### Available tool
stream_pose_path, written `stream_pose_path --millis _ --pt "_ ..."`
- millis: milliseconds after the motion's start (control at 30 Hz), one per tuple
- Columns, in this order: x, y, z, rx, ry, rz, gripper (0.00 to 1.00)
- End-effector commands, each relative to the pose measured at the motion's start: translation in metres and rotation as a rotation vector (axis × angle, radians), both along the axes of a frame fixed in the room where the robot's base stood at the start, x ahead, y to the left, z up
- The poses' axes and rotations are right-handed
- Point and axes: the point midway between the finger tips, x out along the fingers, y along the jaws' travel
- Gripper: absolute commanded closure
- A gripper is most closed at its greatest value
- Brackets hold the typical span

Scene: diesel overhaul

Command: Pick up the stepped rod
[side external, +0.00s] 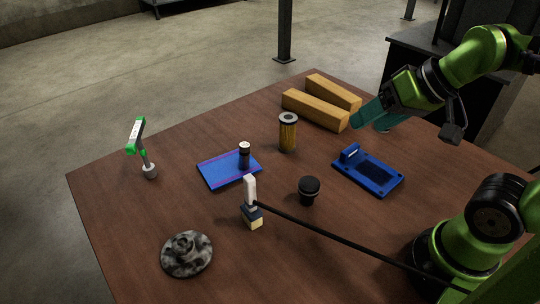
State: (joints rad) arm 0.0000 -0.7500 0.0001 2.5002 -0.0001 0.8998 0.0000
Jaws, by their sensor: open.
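A small upright dark rod with a pale band near its top (244,155) stands on the blue mat with a purple edge, left of the table's middle; it looks like the stepped rod, though its steps are too small to make out. My gripper (371,122) has teal fingers and hangs over the right back part of the table, pointing down and left. It is open, appears empty, and is well to the right of the rod, apart from it.
Bare table (120,205) shows at left.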

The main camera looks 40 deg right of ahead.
Motion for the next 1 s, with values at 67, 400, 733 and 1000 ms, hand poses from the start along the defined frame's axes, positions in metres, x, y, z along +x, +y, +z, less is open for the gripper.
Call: stream_pose_path --millis 67,400,733,1000 --pt "0.000 0.000 0.000 0.000 0.000 0.000 0.25" --pt "0.000 0.001 0.000 0.000 0.002 0.004 0.16" --pt "0.032 0.030 -0.038 -0.084 0.253 0.140 0.16" --pt "0.068 0.052 -0.071 -0.219 0.461 0.188 0.16"
